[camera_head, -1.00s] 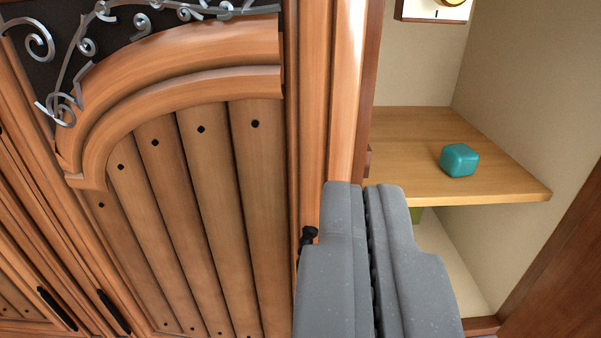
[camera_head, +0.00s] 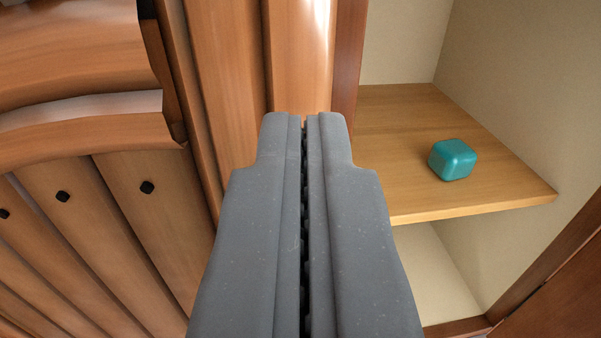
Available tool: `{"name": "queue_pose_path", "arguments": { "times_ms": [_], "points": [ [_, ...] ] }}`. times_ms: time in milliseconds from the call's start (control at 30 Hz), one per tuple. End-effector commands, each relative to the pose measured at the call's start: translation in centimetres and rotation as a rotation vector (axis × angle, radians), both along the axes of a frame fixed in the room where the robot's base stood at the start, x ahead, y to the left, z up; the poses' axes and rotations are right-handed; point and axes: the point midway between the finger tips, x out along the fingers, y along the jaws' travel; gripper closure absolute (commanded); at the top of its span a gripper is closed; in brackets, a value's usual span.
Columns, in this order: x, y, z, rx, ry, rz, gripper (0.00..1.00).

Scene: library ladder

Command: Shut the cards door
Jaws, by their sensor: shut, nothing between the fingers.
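A wooden door (camera_head: 120,240) with vertical planks, dark round studs and an arched moulding fills the left of the view. It stands open, with the cabinet's inside showing to its right. No label shows, so I cannot tell whether it is the cards door. My gripper (camera_head: 304,116) is shut and empty, its fingertips in front of the door's right-hand edge strip (camera_head: 300,60). I cannot tell whether they touch it. The gripper hides the lower part of that edge and any handle there.
Inside the cabinet, a teal rounded block (camera_head: 452,160) rests on a light wooden shelf (camera_head: 400,195). A lower compartment (camera_head: 440,275) shows below it, with no object visible in it. A dark wooden frame (camera_head: 560,260) borders the opening at the lower right.

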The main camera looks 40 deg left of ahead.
Motion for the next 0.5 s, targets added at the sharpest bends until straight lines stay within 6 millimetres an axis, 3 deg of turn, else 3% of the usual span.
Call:
{"name": "queue_pose_path", "arguments": {
  "times_ms": [500],
  "points": [
    [1.08,1.03,0.02,-0.001,0.001,0.000,1.00]
  ]
}}
